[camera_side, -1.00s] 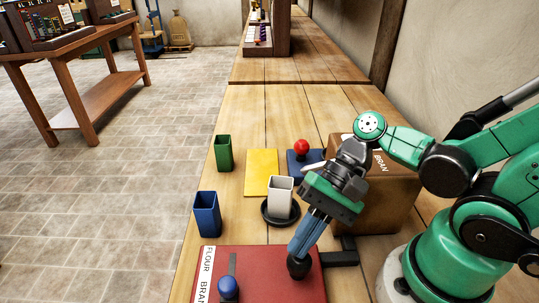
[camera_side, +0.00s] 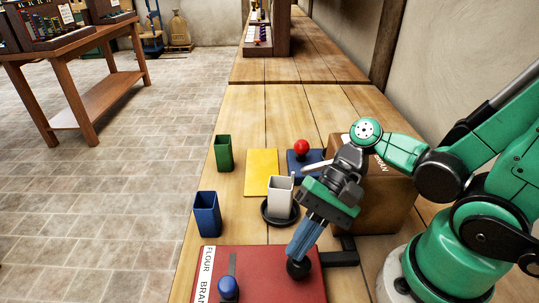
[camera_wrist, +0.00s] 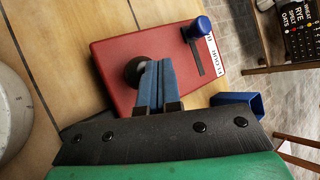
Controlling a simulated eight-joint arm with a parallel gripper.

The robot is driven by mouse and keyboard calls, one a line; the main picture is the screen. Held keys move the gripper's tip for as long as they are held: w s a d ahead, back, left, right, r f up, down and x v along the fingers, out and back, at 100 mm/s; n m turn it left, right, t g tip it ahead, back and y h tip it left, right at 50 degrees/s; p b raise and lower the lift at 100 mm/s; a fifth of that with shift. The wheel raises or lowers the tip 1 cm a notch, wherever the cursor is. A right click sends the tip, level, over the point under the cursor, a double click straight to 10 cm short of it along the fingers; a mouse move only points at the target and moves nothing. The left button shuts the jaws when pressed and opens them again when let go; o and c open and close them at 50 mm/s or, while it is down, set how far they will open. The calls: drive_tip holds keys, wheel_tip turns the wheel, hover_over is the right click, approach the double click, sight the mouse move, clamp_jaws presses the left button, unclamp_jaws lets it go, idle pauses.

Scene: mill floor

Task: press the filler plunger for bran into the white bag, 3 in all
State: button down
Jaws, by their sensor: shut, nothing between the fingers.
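The white bag (camera_side: 280,196), a white open-topped square holder, stands upright on a round black plate (camera_side: 267,215). The red filler box (camera_side: 262,270) lies at the near end of the bench, labelled FLOUR and BRAN. Its plunger has a round black knob (camera_side: 297,270), also in the wrist view (camera_wrist: 136,70). My gripper (camera_side: 294,258) is shut and empty, its blue fingertips right at the knob and seeming to touch its top. In the wrist view the fingers (camera_wrist: 150,68) partly hide the knob. A blue-knobbed lever (camera_side: 228,288) sits at the BRAN end of its slot.
A blue holder (camera_side: 206,215) and a green holder (camera_side: 223,153) stand along the left bench edge. A yellow mat (camera_side: 261,172) lies behind the white bag. A red button (camera_side: 302,147) on a blue base and a brown BRAN box (camera_side: 385,200) stand to the right.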

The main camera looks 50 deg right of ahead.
drive_tip(key=shift+s, duration=0.3)
drive_tip(key=shift+r, duration=2.4)
drive_tip(key=shift+w, duration=0.1)
idle(0.6)
drive_tip(key=shift+r, duration=0.15)
wheel_tip(320, 180, up, 6)
drive_tip(key=shift+r, duration=0.2)
idle(0.4)
drive_tip(key=shift+f, duration=4.4)
drive_tip(key=shift+f, duration=0.45)
